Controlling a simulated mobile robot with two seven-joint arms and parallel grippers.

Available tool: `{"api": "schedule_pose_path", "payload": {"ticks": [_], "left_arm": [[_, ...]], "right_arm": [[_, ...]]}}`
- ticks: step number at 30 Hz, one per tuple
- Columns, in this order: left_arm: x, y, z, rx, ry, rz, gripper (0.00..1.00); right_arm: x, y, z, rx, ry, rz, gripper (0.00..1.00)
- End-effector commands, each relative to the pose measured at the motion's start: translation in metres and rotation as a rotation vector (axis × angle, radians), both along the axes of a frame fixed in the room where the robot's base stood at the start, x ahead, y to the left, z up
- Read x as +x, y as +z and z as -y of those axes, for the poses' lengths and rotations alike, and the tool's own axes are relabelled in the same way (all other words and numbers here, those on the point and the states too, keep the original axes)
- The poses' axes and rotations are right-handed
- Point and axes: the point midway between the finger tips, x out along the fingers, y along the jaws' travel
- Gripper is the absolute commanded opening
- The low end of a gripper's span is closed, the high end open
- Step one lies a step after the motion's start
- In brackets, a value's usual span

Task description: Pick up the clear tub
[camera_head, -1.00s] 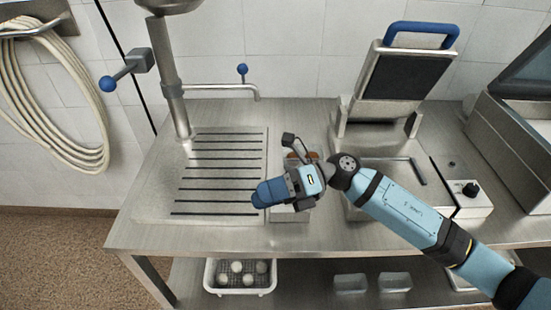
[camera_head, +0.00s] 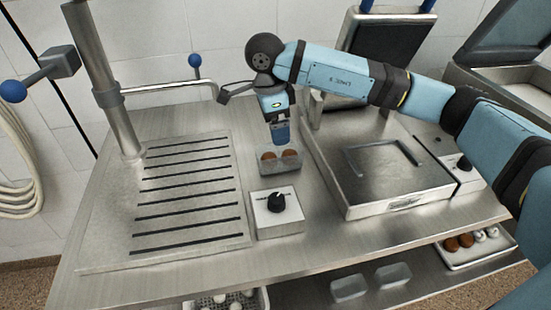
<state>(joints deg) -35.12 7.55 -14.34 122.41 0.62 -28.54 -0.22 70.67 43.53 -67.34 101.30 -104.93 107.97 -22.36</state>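A clear tub (camera_head: 292,166) holding brown round items stands on the steel counter, between the slotted drainboard and the flat steel tray. My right gripper (camera_head: 281,143) comes down from above with its blue fingers pointing at the tub. The fingertips are at or just inside the tub's back rim; I cannot tell whether they touch it. The gap between the fingers does not show clearly. Two more clear tubs, a left one (camera_head: 348,289) and a right one (camera_head: 393,275), stand on the lower shelf. My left gripper is not in view.
A white box with a black knob (camera_head: 276,212) stands just in front of the tub. The slotted drainboard (camera_head: 240,160) lies to the left, the raised steel tray (camera_head: 400,190) to the right. A basket of white eggs (camera_head: 262,300) and a tray of eggs (camera_head: 470,262) are below.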

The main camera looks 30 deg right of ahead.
Motion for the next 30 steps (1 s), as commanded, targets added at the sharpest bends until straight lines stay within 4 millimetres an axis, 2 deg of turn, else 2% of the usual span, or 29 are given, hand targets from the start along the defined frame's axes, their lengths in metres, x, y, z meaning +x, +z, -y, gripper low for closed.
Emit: {"api": "schedule_pose_path", "payload": {"ticks": [1, 6, 14, 24, 30], "left_arm": [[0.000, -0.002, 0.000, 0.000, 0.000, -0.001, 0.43], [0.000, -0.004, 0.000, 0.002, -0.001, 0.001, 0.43], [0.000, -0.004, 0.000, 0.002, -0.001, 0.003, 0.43], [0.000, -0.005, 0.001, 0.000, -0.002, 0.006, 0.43], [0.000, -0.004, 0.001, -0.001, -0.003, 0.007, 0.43]], "right_arm": [[-0.001, -0.013, 0.001, 0.001, 0.000, -0.004, 0.96], [-0.002, -0.040, 0.004, 0.002, 0.000, -0.003, 0.96], [-0.001, -0.056, 0.006, 0.002, 0.000, 0.000, 0.96], [-0.001, -0.100, 0.014, 0.004, 0.000, -0.002, 0.96], [-0.001, -0.102, 0.014, 0.004, 0.000, 0.000, 0.96]]}}
